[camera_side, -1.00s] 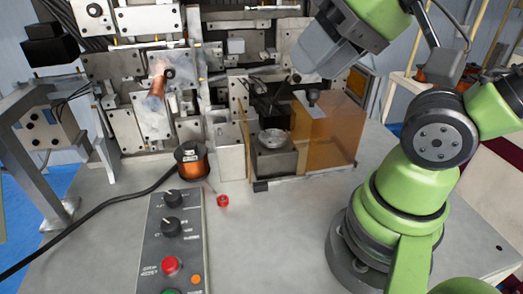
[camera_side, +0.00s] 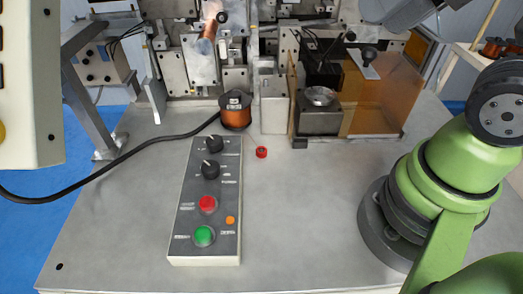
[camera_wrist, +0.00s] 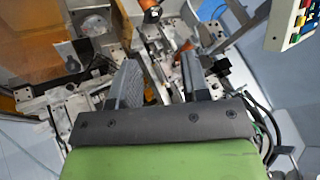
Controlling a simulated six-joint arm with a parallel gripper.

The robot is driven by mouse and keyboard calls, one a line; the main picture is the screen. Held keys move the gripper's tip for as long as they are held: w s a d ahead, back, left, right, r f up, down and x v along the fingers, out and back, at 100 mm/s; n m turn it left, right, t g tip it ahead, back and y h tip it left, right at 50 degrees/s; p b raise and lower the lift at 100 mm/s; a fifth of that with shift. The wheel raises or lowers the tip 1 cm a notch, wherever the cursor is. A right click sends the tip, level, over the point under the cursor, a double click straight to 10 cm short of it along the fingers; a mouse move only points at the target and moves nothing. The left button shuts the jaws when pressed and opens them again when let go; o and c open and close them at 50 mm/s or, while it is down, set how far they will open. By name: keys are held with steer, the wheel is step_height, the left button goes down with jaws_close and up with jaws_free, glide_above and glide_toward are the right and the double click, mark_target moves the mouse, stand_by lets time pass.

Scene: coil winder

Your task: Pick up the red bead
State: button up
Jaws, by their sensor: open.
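The red bead (camera_side: 262,152), a small ring, lies on the grey table right of the control panel and just below the copper wire spool (camera_side: 235,115) in the side view. I cannot make it out in the wrist view. My gripper (camera_wrist: 158,75) shows in the wrist view with its two grey fingers spread apart and nothing visible between them. In the side view only a grey part of its end shows at the top right edge, well above the table and away from the bead; its fingertips are cut off.
A control panel (camera_side: 206,225) with knobs and buttons stands left of the bead. A black cable (camera_side: 110,172) runs left from the spool. A fixture block (camera_side: 320,120) with a metal cup and amber guards (camera_side: 372,108) stands right. Front table area is clear.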

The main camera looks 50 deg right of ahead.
steer(key=shift+c, duration=0.2)
steer(key=m+g+h, duration=0.2)
steer(key=m+g, duration=0.5)
steer(key=m, duration=0.7)
glide_above(261, 150)
step_height(261, 150, down, 25)
steer(key=shift+w+f, duration=0.1)
steer(key=shift+f, duration=0.05)
step_height(261, 150, down, 6)
steer(key=shift+r, duration=0.1)
steer(key=c, duration=0.7)
